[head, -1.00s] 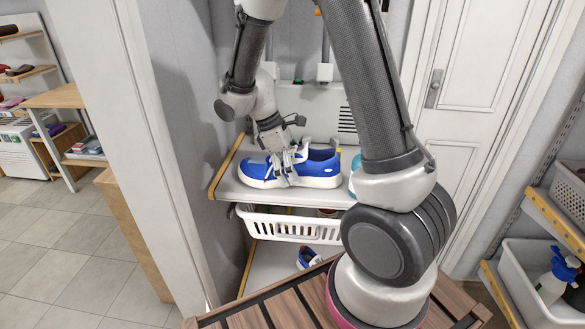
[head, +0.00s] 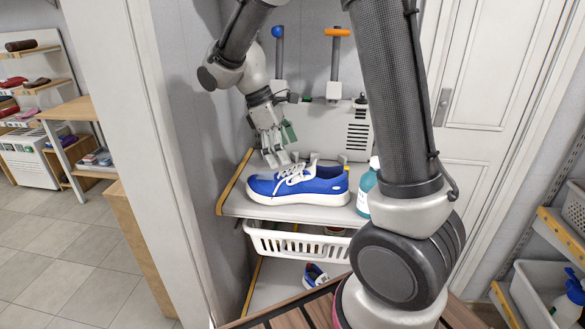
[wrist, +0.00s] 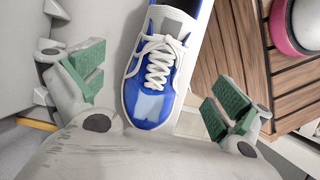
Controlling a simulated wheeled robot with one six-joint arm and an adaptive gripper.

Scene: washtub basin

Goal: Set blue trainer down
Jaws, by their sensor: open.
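The blue trainer (head: 318,186) with white laces and a white sole sits upright on the upper shelf (head: 285,212), toe to the left in the head view. In the wrist view the trainer (wrist: 150,105) lies between my fingers, with clear gaps to the green pads on both sides. My gripper (head: 275,160) is open and empty, above and behind the toe end; it also shows in the wrist view (wrist: 155,90). The heel of the trainer is out of the wrist view.
A teal bottle (head: 367,190) stands just right of the trainer's heel, partly behind my arm. A white basket (head: 300,244) hangs below the shelf, and another blue shoe (head: 315,274) lies lower down. A wall (head: 195,130) closes the left side.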

